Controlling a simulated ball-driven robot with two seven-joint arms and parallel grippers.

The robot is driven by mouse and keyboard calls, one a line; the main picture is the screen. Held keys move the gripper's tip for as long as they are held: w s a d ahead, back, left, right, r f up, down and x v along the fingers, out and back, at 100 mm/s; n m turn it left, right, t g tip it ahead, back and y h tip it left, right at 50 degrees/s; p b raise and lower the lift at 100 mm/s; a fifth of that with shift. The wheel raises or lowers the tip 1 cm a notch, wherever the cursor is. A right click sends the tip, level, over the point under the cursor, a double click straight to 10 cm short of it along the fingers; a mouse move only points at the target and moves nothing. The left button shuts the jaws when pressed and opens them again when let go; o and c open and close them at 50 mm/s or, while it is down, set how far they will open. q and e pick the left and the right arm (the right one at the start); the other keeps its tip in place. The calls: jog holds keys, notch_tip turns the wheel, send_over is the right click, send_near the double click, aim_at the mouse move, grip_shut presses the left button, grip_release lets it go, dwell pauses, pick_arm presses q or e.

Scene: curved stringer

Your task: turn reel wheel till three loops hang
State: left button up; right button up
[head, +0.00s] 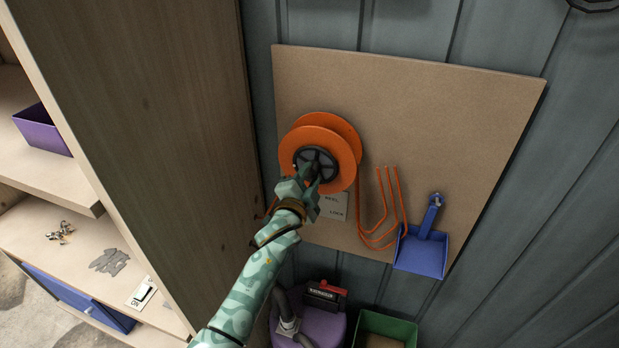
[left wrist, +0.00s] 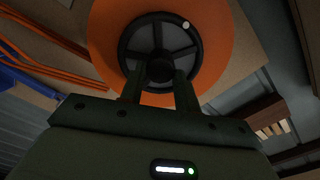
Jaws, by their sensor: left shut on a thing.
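The orange reel (head: 326,140) is mounted on a tan board, with a black spoked wheel (head: 303,155) on its front face. My left gripper (head: 314,178) reaches up to the wheel. In the left wrist view its two fingers (left wrist: 160,85) are shut on a dark knob at the middle of the wheel (left wrist: 133,38). A pale dot sits near the wheel's rim at upper right there. Orange cord (head: 398,195) hangs in nested loops right of the reel; the exact loop count is hard to tell. A plate marked REEL LOCK (head: 338,206) is partly behind my gripper. My right gripper is out of view.
A wooden shelf unit (head: 180,110) stands close on the left. A purple machine (head: 318,328) and a green bin (head: 386,328) stand below the board.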

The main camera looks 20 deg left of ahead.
pick_arm(q)
jog(key=shift+f, duration=0.15)
jog(key=o, duration=1)
jog(key=shift+s, duration=0.1)
jog(key=s, duration=0.5)
jog(key=s+b, duration=0.1)
jog(key=s, duration=1)
jog(key=shift+s+a, duration=0.1)
jog(key=shift+a, duration=0.2)
